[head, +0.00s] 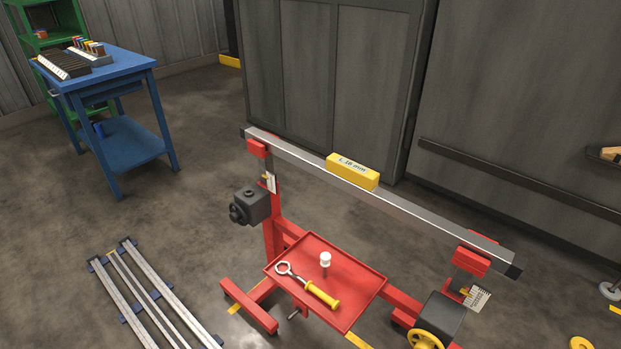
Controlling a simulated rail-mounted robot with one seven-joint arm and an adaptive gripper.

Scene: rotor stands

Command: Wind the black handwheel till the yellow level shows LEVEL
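The yellow level (352,172) lies on top of the long grey beam (420,210) across the red stand. Its display looks like "L 18 mm", in small print. The black handwheel (238,214) is on the dark gearbox (254,203) at the stand's left post, and it faces left. A yellow handwheel (425,340) is on a second dark box (440,314) at the right post, partly cut off by the bottom edge. My gripper is not in view.
A red tray (350,283) on the stand holds a yellow-handled wrench (318,293) and a white-topped knob (325,260). Metal rails (150,290) lie on the floor at the lower left. A blue cart (125,140) stands behind. Floor left of the black handwheel is clear.

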